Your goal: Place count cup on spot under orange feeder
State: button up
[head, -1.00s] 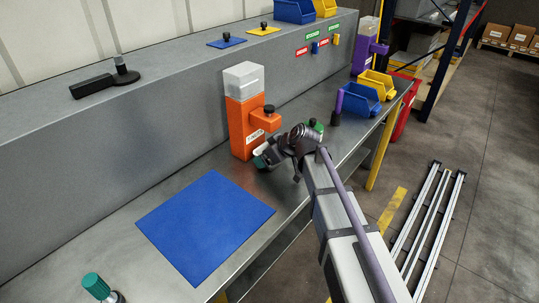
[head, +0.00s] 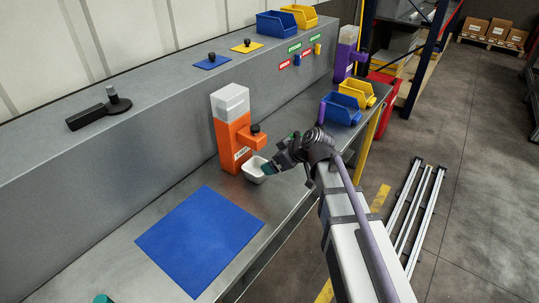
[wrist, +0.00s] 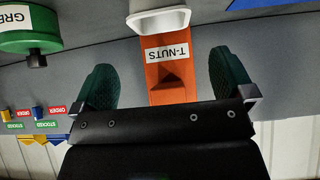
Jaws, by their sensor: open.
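The orange feeder (head: 231,137), with a clear top and a black-knobbed spout, stands on the metal bench against the grey ledge. The white count cup (head: 254,171) stands upright on the bench below the spout, in front of the feeder. In the wrist view the cup (wrist: 158,18) shows at the top edge, near the feeder's T-NUTS label (wrist: 173,53). My gripper (head: 269,168) is just right of the cup. The wrist view shows my gripper (wrist: 162,70) open, its green pads wide apart, with nothing between them and the cup beyond the tips. The spot under the cup is hidden.
A blue mat (head: 200,240) lies on the bench in front of the feeder. A green round labelled object (wrist: 30,32) is close beside my gripper in the wrist view. Blue and yellow bins (head: 342,108) and a purple feeder (head: 345,55) stand further back.

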jog(key=s+d+f+m, duration=0.1)
jog(key=s, duration=0.1)
jog(key=s+d+f+m+g+h, duration=0.1)
jog(key=s+d, duration=0.1)
jog(key=s+d+f+m+g+h, duration=0.1)
jog(key=s, duration=0.2)
jog(key=shift+d, duration=0.2)
jog(key=s+d+f+m+g+h, duration=0.1)
jog(key=s+d+m+g+h, duration=0.2)
jog(key=s+d+m+h, duration=0.2)
jog(key=s+d+m, duration=0.2)
jog(key=s+d, duration=0.2)
jog(key=s, duration=0.2)
jog(key=shift+s+f+g, duration=0.2)
jog(key=shift+f+g, duration=0.1)
jog(key=shift+f, duration=0.1)
jog(key=shift+a, duration=0.1)
